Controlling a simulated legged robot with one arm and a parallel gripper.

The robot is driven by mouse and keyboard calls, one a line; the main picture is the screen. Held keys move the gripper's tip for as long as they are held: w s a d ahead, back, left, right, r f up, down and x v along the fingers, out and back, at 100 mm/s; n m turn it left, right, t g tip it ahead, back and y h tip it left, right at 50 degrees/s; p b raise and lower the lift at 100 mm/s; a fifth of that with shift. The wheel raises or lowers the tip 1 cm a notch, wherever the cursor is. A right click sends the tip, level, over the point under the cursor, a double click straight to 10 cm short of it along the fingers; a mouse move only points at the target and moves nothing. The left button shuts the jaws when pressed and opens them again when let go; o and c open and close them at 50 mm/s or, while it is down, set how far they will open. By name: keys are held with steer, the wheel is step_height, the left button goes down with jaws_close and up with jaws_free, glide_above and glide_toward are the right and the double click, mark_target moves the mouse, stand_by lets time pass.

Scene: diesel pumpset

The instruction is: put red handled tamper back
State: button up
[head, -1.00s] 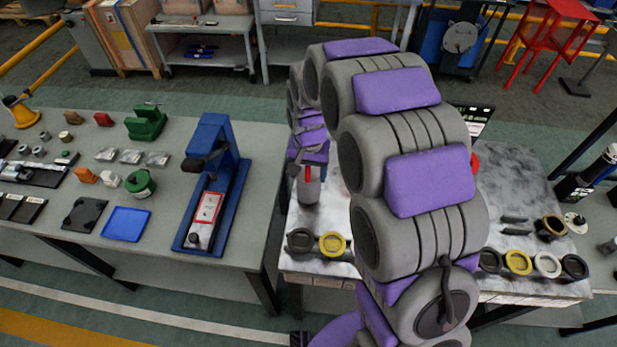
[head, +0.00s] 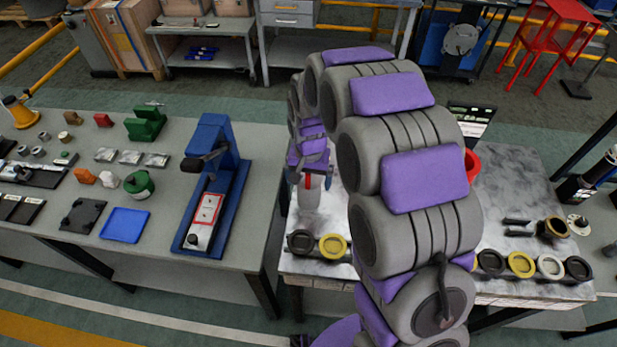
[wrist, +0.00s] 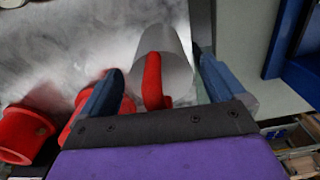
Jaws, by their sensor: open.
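The tamper is a light grey cylinder with a red handle. In the head view the tamper (head: 309,201) is on the marbled table, at its left side, below my gripper (head: 309,177). In the wrist view the red handle (wrist: 152,80) lies between the two spread fingers of my gripper (wrist: 160,66). The grey cylinder (wrist: 178,62) shows behind the handle. The fingers stand apart on either side, with a gap to the right of the handle. My arm hides the middle of the table in the head view.
Several round holders, including a yellow one (head: 333,246), line the marbled table's (head: 512,160) front edge. Red cups (wrist: 25,133) lie left of my gripper in the wrist view. A blue press (head: 216,190) stands on the grey bench to the left.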

step_height(320, 180, up, 12)
steer(key=p, duration=0.3)
steer(key=shift+r, duration=0.1)
steer(key=s+d+r+n, duration=0.1)
steer(key=s+d+r, duration=0.1)
steer(key=s, duration=0.9)
steer(key=s+d+r+n+g, duration=0.1)
steer(key=s+d, duration=0.4)
steer(key=s, duration=0.6)
steer(key=s+d+r+g, duration=0.1)
steer(key=s+d+r, duration=0.1)
steer(key=s, duration=1)
steer(key=shift+d+r+n, duration=0.35)
steer(key=shift+d+n, duration=0.05)
steer(key=shift+d, duration=0.3)
steer(key=shift+w, duration=0.1)
